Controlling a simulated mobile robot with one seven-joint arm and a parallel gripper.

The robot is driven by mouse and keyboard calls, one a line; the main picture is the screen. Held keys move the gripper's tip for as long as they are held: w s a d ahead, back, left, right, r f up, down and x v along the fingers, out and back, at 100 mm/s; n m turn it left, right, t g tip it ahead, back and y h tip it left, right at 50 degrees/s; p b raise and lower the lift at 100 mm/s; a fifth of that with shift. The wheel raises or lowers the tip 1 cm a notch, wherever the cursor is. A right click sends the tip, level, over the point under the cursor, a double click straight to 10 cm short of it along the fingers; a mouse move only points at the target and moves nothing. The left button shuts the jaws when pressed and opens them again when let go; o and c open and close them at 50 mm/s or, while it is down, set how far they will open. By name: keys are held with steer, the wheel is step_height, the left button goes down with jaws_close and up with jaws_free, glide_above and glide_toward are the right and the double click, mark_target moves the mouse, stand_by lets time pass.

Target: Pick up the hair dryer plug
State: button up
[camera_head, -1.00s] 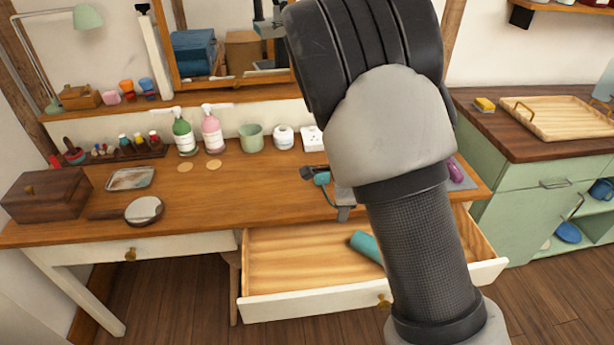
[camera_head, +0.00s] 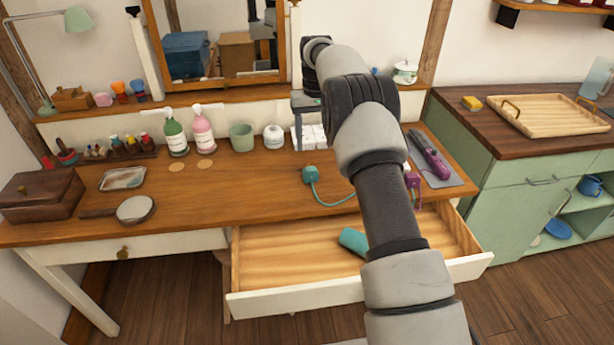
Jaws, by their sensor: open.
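A teal plug (camera_head: 310,173) lies on the wooden dressing table near its front, with a teal cord running right and behind my arm. A teal object (camera_head: 353,240), perhaps the hair dryer, lies in the open drawer, partly hidden by my arm. A purple plug (camera_head: 412,180) stands near the table's front edge, right of my arm. A purple hair tool (camera_head: 431,155) lies on a grey mat at the right. My gripper (camera_head: 309,118) is open and empty, beyond the teal plug and apart from it, by a white socket block (camera_head: 318,138) that it partly covers.
The drawer (camera_head: 295,298) is pulled out under the table. Pump bottles (camera_head: 203,130), a green cup (camera_head: 241,137) and a white jar (camera_head: 273,137) stand left of my gripper. A hand mirror (camera_head: 136,210) lies at the left. The table's middle front is mostly clear.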

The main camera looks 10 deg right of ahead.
mark_target(311, 171)
step_height(311, 171, down, 8)
steer(key=shift+f+b, duration=0.15)
steer(key=shift+b, duration=0.4)
steer(key=f, duration=0.3)
steer(key=f+b, duration=0.1)
steer(key=f, duration=0.1)
steer(key=shift+w+a+f, duration=0.1)
steer(key=shift+w+a, duration=0.1)
steer(key=shift+a, duration=0.2)
steer(key=c, duration=1.1)
